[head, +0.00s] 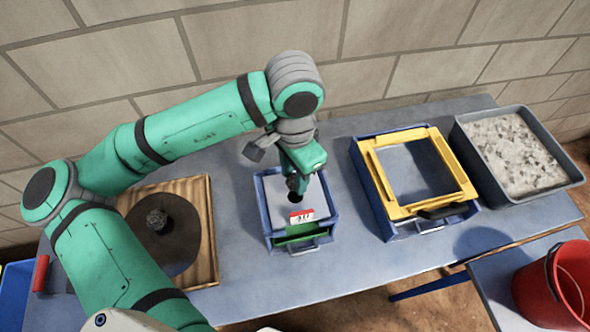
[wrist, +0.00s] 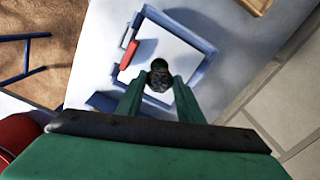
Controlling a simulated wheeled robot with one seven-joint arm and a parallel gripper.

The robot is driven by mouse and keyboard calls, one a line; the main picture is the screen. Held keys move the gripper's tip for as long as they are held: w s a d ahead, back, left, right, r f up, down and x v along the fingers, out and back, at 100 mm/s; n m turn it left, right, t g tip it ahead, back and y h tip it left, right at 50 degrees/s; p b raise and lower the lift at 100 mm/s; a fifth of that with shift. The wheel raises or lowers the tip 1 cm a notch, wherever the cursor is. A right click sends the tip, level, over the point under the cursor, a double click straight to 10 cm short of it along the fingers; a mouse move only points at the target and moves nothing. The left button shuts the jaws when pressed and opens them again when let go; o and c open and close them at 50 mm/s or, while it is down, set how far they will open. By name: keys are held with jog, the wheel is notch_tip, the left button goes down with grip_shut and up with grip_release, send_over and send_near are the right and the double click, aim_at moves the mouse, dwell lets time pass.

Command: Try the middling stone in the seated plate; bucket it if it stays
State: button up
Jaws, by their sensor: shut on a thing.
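A pale plate (head: 275,192) sits in a blue frame (head: 267,228) at the middle of the bench, with a dark round hole in it. My gripper (head: 296,188) points down over this plate. In the wrist view the fingertips (wrist: 159,84) are shut on a dark grey stone (wrist: 158,80), right by the hole (wrist: 160,65) in the plate (wrist: 182,52). I cannot tell whether the stone touches the plate. The red bucket (head: 553,285) stands at the lower right; part of it shows in the wrist view (wrist: 14,132).
A red-and-white tag (head: 301,216) is at the plate's front edge, above a green part. Another grey stone (head: 157,220) lies on a dark disc (head: 172,248) on a wooden board at left. A yellow frame (head: 377,180) and a grey tray of gravel (head: 573,178) stand at right.

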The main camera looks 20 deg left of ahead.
aim_at(294, 186)
jog(key=shift+f, duration=2.25)
jog(key=o, duration=1.2)
jog(key=shift+c, duration=0.2)
notch_tip(294, 186, up, 11)
jog(key=shift+f, duration=0.15)
